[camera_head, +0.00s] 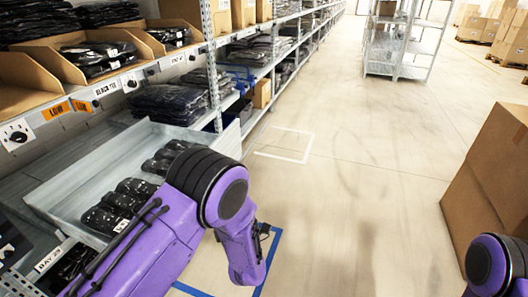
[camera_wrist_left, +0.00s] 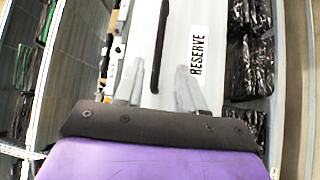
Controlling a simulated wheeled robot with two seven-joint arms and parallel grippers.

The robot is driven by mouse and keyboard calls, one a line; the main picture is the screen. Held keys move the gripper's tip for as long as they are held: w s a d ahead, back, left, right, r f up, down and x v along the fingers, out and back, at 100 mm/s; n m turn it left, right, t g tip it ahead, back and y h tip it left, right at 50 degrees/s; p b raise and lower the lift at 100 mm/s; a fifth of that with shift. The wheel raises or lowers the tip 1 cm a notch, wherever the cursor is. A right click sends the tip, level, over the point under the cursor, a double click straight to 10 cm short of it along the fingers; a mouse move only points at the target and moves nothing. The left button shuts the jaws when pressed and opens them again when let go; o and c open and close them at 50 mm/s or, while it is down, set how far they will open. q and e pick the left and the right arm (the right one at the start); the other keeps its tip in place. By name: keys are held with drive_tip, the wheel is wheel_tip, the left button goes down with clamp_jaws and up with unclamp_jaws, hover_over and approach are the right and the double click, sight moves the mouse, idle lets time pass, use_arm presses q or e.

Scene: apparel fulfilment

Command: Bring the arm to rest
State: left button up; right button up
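My left arm (camera_head: 150,245) is purple with a black elbow joint and crosses the lower left of the head view, its forearm pointing down. Its gripper is hidden there. In the left wrist view my left gripper (camera_wrist_left: 159,72) has its two grey fingers apart, with nothing held between them. Beyond the fingers is a pale panel (camera_wrist_left: 180,25) with a dark bar handle (camera_wrist_left: 161,45) and a "RESERVE" label (camera_wrist_left: 197,50). The handle appears in the gap, clear of both fingers. My right arm (camera_head: 492,267) shows only at the bottom right corner; its gripper is out of view.
A grey open drawer (camera_head: 70,178) holding several black packages (camera_head: 119,205) juts out beside my left arm. Shelves with cardboard bins (camera_head: 30,95) line the left. Brown boxes (camera_head: 495,170) stand at the right. A metal rack (camera_head: 402,40) stands farther back. The aisle floor (camera_head: 350,160) between is clear.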

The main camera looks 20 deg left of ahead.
use_arm(q)
drive_tip(key=s+f+m+g+h+p, duration=0.4)
drive_tip(key=s+f+m+h, duration=0.5)
drive_tip(key=m, duration=0.5)
drive_tip(key=s+a+f+m+g+p, duration=0.1)
drive_tip(key=s+m+g+p, duration=0.1)
drive_tip(key=s, duration=0.9)
drive_tip(key=s+a+f+m+g+p, duration=0.1)
drive_tip(key=s+g+p, duration=0.3)
drive_tip(key=s, duration=0.7)
drive_tip(key=shift+s+a+f+m+g+h, duration=0.3)
drive_tip(key=shift+s+f+m+g+h, duration=0.15)
drive_tip(key=shift+g, duration=0.25)
drive_tip(key=shift+w+r, duration=0.1)
